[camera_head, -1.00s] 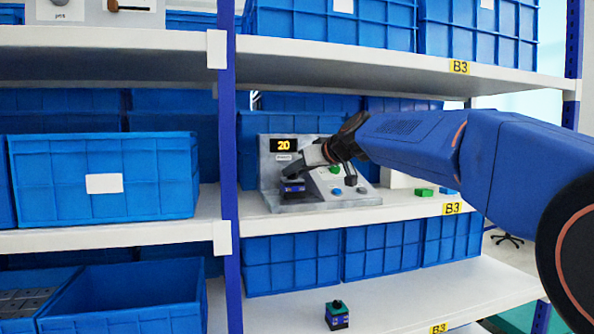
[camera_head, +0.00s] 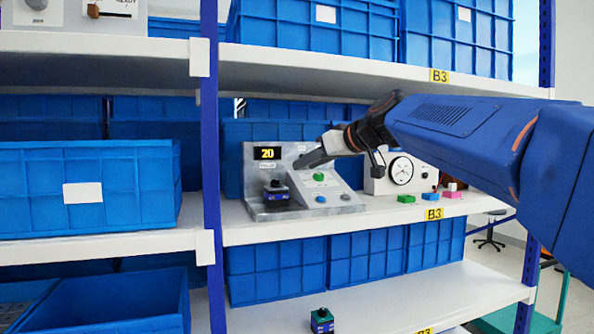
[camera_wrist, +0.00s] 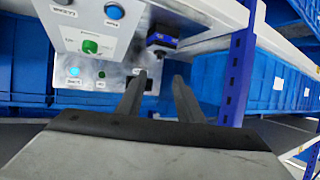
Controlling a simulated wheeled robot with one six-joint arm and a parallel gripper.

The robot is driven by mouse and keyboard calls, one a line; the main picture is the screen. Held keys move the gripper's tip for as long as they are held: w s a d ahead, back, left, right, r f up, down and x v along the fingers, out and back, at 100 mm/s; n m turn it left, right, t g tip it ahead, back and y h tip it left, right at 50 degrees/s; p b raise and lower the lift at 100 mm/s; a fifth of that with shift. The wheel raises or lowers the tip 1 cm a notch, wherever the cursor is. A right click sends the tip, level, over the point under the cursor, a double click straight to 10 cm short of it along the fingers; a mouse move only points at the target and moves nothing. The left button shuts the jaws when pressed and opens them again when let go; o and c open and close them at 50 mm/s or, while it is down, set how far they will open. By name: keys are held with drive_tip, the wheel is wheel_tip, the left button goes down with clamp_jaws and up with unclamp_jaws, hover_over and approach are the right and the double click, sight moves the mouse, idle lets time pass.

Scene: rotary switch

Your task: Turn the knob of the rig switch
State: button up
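The grey test rig (camera_head: 258,213) stands on the middle shelf, with a lit display reading 20 (camera_head: 267,153). A small blue block with a black knob on top (camera_head: 276,192) sits upright on the rig's base at left; it also shows in the wrist view (camera_wrist: 163,41). The sloped panel carries a green knob (camera_head: 319,177) and blue buttons, one near the panel's foot (camera_head: 320,199). My gripper (camera_head: 301,163) is above and right of the blue block, apart from it. In the wrist view its two fingers (camera_wrist: 160,83) are spread with nothing between them.
A white box with a round dial (camera_head: 401,170) stands right of the rig, with small green and pink blocks before it. A blue upright post (camera_head: 211,150) is at left. The upper shelf (camera_head: 330,66) hangs above. Another small block (camera_head: 321,321) sits on the lower shelf.

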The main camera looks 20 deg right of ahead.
sight(282, 188)
drive_tip(key=shift+v, duration=2.25)
drive_tip(key=shift+s+d, duration=0.1)
drive_tip(key=shift+d, duration=0.05)
drive_tip(key=shift+c, duration=0.6)
drive_tip(key=x, duration=1.7)
drive_tip(key=shift+w, duration=0.25)
clamp_jaws()
